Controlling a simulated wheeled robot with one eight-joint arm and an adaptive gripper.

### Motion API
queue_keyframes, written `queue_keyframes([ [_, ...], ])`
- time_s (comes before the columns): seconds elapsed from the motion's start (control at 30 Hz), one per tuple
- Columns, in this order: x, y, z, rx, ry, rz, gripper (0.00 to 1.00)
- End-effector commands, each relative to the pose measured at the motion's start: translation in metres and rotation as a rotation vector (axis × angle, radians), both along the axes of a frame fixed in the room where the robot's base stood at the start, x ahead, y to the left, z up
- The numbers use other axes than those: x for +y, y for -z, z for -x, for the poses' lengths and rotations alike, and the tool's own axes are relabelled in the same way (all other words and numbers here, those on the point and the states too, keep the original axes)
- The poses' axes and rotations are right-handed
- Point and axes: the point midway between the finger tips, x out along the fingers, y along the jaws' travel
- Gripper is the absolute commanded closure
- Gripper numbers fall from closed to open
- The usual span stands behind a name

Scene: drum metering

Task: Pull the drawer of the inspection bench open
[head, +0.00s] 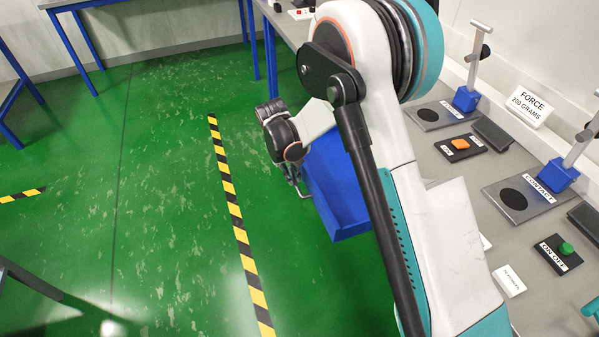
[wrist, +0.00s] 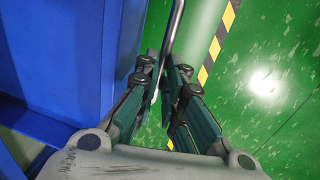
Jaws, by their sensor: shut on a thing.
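The blue drawer (head: 345,200) stands out past the front edge of the inspection bench (head: 437,152), partly hidden behind my arm. In the wrist view, blue panels (wrist: 60,55) fill the left side. My gripper (wrist: 163,78) is shut on the drawer's thin metal handle (wrist: 176,22), which runs up between its fingertips. In the head view, my gripper (head: 294,180) is small and sits at the drawer's front, its fingers partly hidden by my wrist. My arm hides where the drawer meets the bench.
The bench top carries metal stands with blue blocks (head: 558,175), an orange button box (head: 462,146) and a green button box (head: 560,252). Green floor with a black-and-yellow stripe (head: 232,200) is clear left of the drawer. Blue-legged tables (head: 75,40) stand farther back.

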Motion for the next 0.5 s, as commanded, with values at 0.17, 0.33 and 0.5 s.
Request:
queue_keyframes([
  [0.17, 0.0004, 0.0012, 0.0013, 0.002, 0.0, 0.0, 1.0],
  [0.33, 0.0002, 0.0013, 0.0013, 0.002, 0.0, 0.0, 0.82],
  [0.5, 0.0001, 0.001, 0.001, 0.001, 0.0, -0.001, 0.7],
])
